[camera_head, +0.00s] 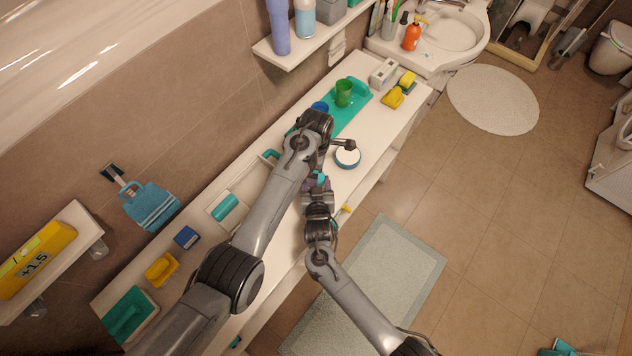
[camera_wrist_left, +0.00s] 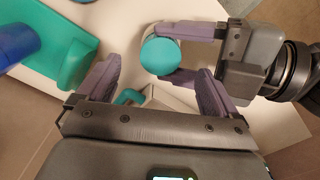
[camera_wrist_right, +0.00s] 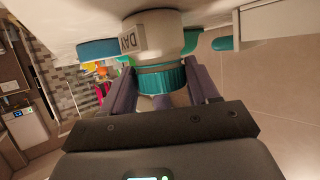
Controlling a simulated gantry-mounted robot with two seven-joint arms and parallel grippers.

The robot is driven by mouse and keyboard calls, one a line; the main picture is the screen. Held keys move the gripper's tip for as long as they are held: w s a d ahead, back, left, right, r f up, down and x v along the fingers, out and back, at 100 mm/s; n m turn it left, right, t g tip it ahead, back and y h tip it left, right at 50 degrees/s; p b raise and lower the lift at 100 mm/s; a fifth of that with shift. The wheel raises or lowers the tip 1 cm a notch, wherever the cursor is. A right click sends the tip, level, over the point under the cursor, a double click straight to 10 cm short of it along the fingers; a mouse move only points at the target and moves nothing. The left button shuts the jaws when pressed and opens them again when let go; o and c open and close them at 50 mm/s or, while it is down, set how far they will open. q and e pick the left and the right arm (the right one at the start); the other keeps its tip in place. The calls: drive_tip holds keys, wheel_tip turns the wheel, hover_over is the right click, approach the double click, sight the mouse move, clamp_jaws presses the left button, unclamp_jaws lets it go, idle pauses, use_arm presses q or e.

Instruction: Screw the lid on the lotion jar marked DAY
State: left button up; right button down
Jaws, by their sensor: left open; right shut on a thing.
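The white lotion jar marked DAY (camera_wrist_right: 152,37) shows in the right wrist view, which sees it upside down near the white counter. A teal lid (camera_wrist_right: 162,79) is at its mouth; I cannot tell whether the threads are engaged. My right gripper (camera_wrist_right: 165,98) is shut on the lid, one purple finger on each side. The left wrist view shows the lid's round top (camera_wrist_left: 167,55) held by the right gripper (camera_wrist_left: 188,55). My left gripper (camera_wrist_left: 155,88) is open and empty, with its fingers pointing toward the lid. In the head view the left wrist hides part of the area.
A round white-topped, blue-rimmed thing (camera_head: 347,158) stands on the counter (camera_head: 375,130) beside the grippers. A teal tray (camera_head: 352,118) with a green cup (camera_head: 343,92) and a blue cup (camera_head: 319,106) lies behind.

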use_arm(q)
wheel_tip(320, 180, up, 12)
idle(0.6)
use_arm(e)
drive_tip(key=shift+c, duration=1)
unclamp_jaws()
use_arm(q)
drive_tip(key=shift+r+p, duration=0.55)
use_arm(e)
drive_tip(key=v, duration=1.1)
drive_tip(key=shift+w+d, duration=0.1)
